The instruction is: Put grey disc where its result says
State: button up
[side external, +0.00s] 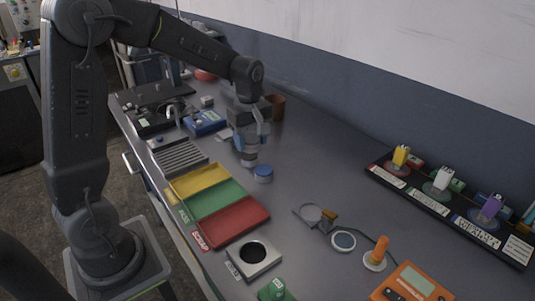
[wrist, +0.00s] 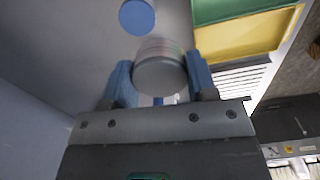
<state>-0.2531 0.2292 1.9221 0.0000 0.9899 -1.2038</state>
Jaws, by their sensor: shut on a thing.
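The grey disc (wrist: 160,76) is between the blue finger pads of my gripper (wrist: 161,86) in the wrist view; its edge looks blurred. My gripper (side external: 250,148) is shut on it and holds it over the bench in the side view, where the disc is small and hard to make out. Three joined trays lie to the left and nearer the camera: yellow (side external: 199,181), green (side external: 217,198) and red (side external: 237,221). The label by the red tray reads SCRAP; the other labels are too small to read surely. The yellow tray also shows in the wrist view (wrist: 248,38).
A blue round piece (side external: 263,174) stands on the bench close to my gripper. A square block with a dark round recess (side external: 253,257), an orange meter (side external: 412,287) and an orange-handled probe (side external: 376,250) are nearer the camera. A ribbed grey rack (side external: 179,157) lies behind the trays.

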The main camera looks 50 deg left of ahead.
jog(key=s+a+r+n, duration=0.15)
jog(key=s+a, duration=0.25)
jog(key=s, duration=0.5)
jog(key=s+a+n, duration=0.3)
jog(key=s, duration=0.6)
send_over(219, 199)
jog(key=shift+m, duration=0.25)
notch_tip(219, 199, down, 7)
jog(key=shift+a+f, duration=0.1)
jog(key=shift+f, duration=1.95)
jog(key=shift+f, duration=0.15)
jog(key=o, duration=1)
